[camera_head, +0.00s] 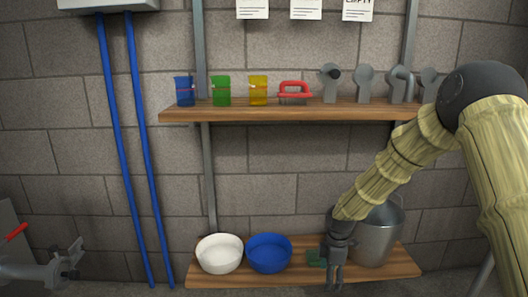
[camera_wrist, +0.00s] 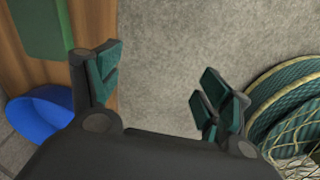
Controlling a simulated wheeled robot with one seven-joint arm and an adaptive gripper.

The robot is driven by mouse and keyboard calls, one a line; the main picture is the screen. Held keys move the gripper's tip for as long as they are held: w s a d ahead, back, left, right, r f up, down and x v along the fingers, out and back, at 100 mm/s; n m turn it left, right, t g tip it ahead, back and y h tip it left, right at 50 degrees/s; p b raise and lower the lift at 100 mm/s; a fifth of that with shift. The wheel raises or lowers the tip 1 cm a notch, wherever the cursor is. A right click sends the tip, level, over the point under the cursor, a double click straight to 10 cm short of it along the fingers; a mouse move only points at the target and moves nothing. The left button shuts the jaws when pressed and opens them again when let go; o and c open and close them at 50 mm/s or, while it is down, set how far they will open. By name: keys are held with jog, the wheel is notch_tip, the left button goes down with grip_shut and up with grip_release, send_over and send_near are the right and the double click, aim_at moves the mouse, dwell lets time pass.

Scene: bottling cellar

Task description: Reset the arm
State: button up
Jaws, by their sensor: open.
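My gripper (camera_head: 335,284) hangs at the front edge of the lower wooden shelf (camera_head: 290,279), pointing down, in front of the metal bucket (camera_head: 377,238). In the wrist view my gripper (camera_wrist: 160,85) has its two green-padded fingers wide apart, with only bare grey floor between them. Nothing is held. My arm, in a yellowish sleeve, reaches in from the right and covers part of the bucket.
A green block (camera_head: 316,257) lies on the lower shelf just left of my gripper, beside a blue bowl (camera_head: 269,253) and a white bowl (camera_head: 220,254). The upper shelf (camera_head: 300,111) holds beakers and metal fittings. Netted green coils (camera_wrist: 295,105) lie right in the wrist view.

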jog(key=s+a+f+m+y, duration=0.1)
jog(key=s+a+f+m, duration=0.2)
jog(key=s+f+m, duration=1.15)
jog(key=s+d+f+m+h+p, duration=0.15)
jog(key=s+f, duration=0.25)
jog(key=s, duration=1.2)
jog(key=s+d+f+m+p, duration=0.1)
jog(key=s+d+f+m, duration=0.15)
jog(key=s, duration=1.35)
notch_tip(320, 180, up, 37)
jog(key=p, duration=3.7)
jog(key=shift+w+n, duration=0.45)
jog(key=shift+d, duration=0.1)
